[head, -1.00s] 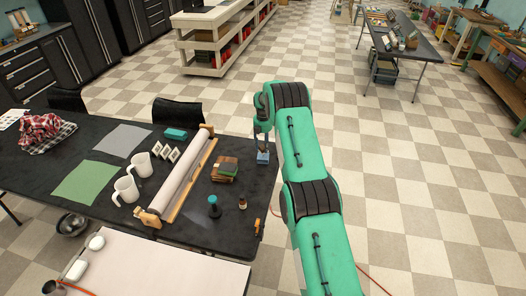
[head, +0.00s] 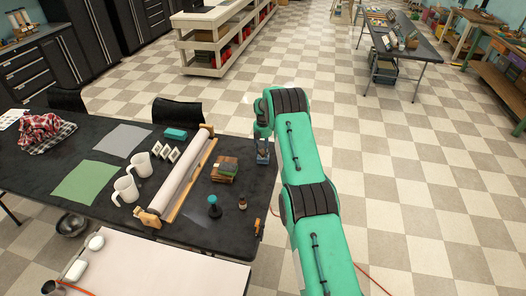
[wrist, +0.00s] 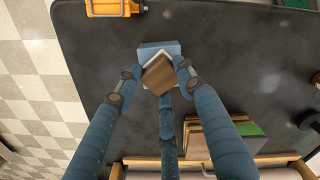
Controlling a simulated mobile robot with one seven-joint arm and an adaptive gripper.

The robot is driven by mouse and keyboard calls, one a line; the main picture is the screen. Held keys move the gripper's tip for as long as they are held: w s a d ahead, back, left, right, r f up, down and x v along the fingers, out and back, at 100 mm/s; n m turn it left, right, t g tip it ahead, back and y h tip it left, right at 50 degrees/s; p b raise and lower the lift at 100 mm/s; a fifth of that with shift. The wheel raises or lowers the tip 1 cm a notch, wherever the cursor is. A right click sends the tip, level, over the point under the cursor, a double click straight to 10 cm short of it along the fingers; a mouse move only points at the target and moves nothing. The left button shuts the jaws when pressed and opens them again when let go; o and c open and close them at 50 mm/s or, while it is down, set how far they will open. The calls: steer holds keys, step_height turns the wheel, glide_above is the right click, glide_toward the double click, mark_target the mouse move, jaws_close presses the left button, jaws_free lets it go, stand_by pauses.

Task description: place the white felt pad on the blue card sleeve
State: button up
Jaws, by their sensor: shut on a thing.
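The blue card sleeve (wrist: 158,46) lies on the dark table near its corner. Its far part shows in the wrist view; it shows only slightly under my gripper in the head view (head: 262,161). A pale edge of the white felt pad (wrist: 153,56) shows over the sleeve, turned at an angle to it. A brown flat piece (wrist: 158,76) covers most of the pad from above. My gripper (wrist: 156,76) has its fingers closed around this stack from both sides and the near side. Whether the pad touches the sleeve cannot be told.
A stack of brown and green pieces (head: 225,169) lies left of my gripper. An orange clamp (wrist: 115,7) grips the table edge. Table around the sleeve is bare.

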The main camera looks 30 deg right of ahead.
mark_target(263, 151)
steer(key=o, duration=1.3)
steer(key=shift+f, duration=0.1)
steer(key=shift+c, duration=0.2)
step_height(263, 151, up, 12)
steer(key=shift+r+p, duration=0.2)
steer(key=shift+p, duration=0.25)
